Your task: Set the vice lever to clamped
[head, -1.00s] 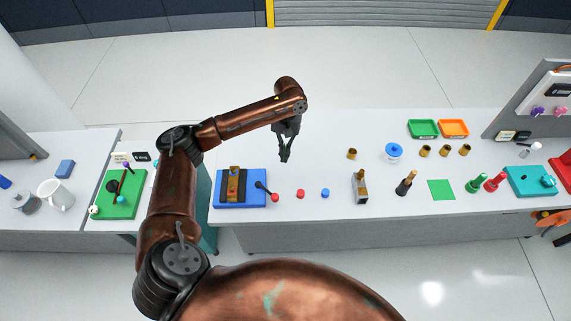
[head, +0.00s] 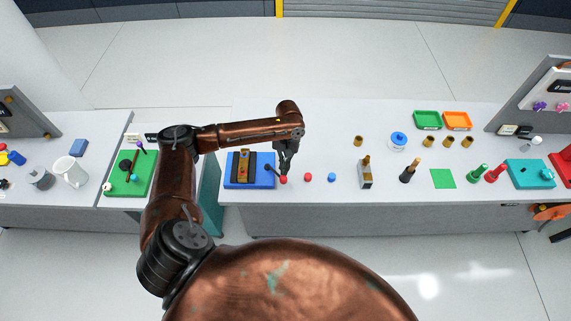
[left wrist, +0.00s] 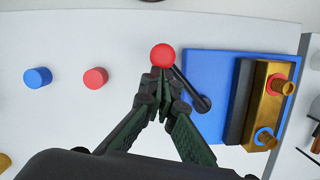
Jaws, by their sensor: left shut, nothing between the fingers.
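The vice stands on a blue base (head: 232,181) on the bench, with a dark jaw and a brass block. The blue base also shows in the left wrist view (left wrist: 207,62). Its black lever (left wrist: 203,104) runs out over the base's edge to a red ball knob (left wrist: 163,56); the knob shows in the head view too (head: 284,180). My left gripper (head: 285,172) is shut and empty, with its fingertips (left wrist: 161,76) right beside the knob. I cannot tell whether they touch it. My right gripper is not in view.
A red button (head: 308,177) and a blue button (head: 332,178) sit on the bench right of the knob. A brass-topped block (head: 365,175) stands farther right. A green board (head: 146,186) lies left of the vice.

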